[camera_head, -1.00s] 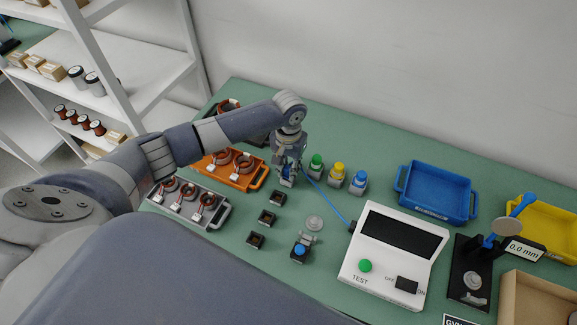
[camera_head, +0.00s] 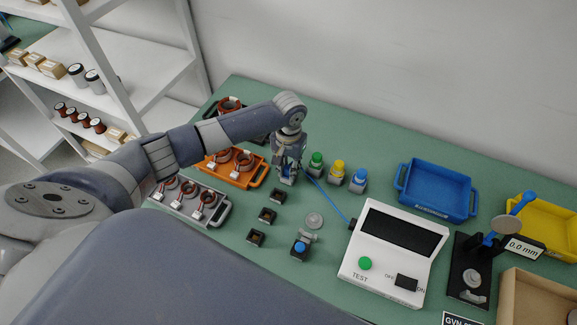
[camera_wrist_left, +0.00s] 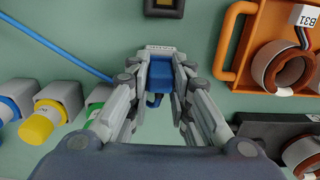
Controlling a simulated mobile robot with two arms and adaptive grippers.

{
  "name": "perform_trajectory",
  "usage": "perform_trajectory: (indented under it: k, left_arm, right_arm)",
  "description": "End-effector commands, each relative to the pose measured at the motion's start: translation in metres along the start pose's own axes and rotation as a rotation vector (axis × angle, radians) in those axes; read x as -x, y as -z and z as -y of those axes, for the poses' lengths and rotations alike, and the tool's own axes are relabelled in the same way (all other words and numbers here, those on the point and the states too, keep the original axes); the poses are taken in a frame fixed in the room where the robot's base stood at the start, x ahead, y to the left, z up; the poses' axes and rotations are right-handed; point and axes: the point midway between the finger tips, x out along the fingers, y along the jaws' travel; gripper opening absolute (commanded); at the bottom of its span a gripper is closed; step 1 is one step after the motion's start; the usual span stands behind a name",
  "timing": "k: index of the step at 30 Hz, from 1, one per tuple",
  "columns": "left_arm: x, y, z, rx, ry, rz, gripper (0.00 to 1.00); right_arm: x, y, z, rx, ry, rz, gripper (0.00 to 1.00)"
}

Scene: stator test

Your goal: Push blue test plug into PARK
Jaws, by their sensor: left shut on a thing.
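My left gripper (camera_head: 288,174) is shut on the blue test plug, near the back of the green bench. In the left wrist view the blue plug (camera_wrist_left: 158,84) sits between the fingers of my left gripper (camera_wrist_left: 160,72). A pale grey labelled block (camera_wrist_left: 160,50) shows right at the plug; its label is too small to read. How deep the plug sits in it is hidden by the fingers. A blue cable (camera_head: 329,199) runs from the plug's area to the white tester (camera_head: 348,264). My right gripper is out of view.
Green, yellow and blue buttons (camera_head: 337,169) stand close to the right of my gripper. The orange tray (camera_head: 254,178) with copper coils is close on the left. Small dark sockets (camera_head: 267,216) lie in front. A blue tray (camera_head: 437,213) stands farther right.

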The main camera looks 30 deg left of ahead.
Motion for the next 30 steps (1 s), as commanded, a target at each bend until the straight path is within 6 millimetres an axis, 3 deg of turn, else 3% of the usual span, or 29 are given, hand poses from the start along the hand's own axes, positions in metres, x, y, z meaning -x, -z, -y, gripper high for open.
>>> perform_trajectory:
  k: [1,3,4,17,30]
  left_arm:
    - [0.0,0.0,0.0,0.0,0.0,0.0,0.24]
    - [0.0,0.0,0.0,0.0,0.0,0.0,0.4]
    - [0.0,0.0,0.0,0.0,0.0,0.0,0.43]
    - [0.008,0.001,-0.001,-0.001,-0.002,-0.003,0.43]
    - [0.094,0.001,0.0,-0.002,-0.001,-0.003,0.43]
  right_arm:
    - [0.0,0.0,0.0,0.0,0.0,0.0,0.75]
    - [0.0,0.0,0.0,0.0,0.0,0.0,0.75]
    - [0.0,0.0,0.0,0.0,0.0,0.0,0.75]
    - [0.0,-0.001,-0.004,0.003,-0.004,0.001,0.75]
    - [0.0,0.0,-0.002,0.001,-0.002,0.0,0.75]
